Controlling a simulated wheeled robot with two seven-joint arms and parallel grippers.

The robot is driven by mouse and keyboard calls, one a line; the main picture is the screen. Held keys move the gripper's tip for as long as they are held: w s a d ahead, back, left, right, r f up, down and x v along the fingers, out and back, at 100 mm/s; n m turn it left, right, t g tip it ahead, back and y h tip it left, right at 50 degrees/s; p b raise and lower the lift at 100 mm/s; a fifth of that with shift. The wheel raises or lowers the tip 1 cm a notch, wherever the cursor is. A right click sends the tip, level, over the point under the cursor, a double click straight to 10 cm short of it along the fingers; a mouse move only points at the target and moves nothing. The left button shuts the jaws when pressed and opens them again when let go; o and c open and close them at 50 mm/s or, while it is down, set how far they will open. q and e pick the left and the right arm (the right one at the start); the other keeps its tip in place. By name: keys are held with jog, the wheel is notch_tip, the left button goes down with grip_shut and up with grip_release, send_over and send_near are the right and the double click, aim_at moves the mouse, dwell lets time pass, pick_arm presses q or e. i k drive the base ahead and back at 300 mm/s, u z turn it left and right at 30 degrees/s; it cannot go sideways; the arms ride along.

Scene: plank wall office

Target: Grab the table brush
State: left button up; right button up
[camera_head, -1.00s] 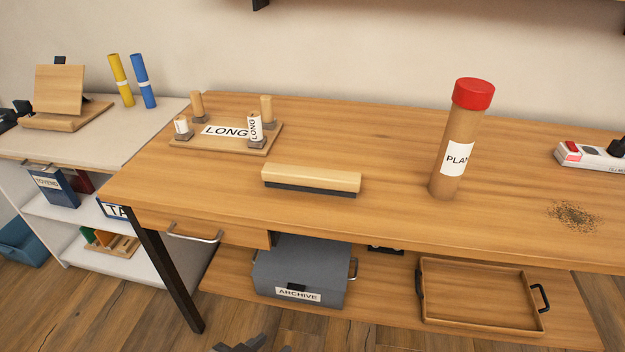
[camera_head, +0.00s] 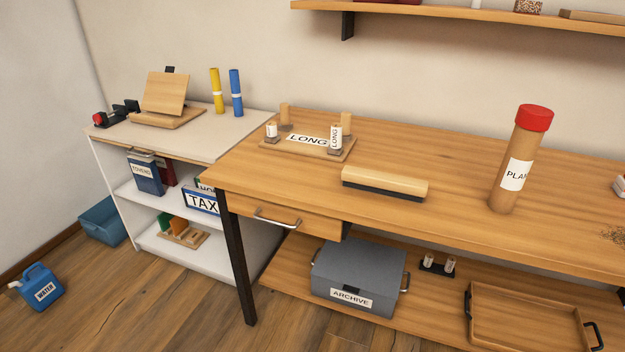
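The table brush (camera_head: 385,183) lies on the wooden desk (camera_head: 460,218) near its front edge. It has a long pale wooden back and a dark bristle strip along its underside. It lies right of the board marked LONG and left of the tall tube. Nothing touches it. Neither of my grippers shows in the head view.
A tube with a red cap (camera_head: 519,155) stands right of the brush. The LONG board (camera_head: 323,151) with short posts sits behind left. Dark crumbs (camera_head: 614,234) lie at the right. An ARCHIVE box (camera_head: 357,274) and a tray (camera_head: 535,312) sit on the lower shelf.

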aim_at(388, 184)
jog(key=u, duration=1.15)
jog(key=i, duration=1)
jog(key=z, duration=1.2)
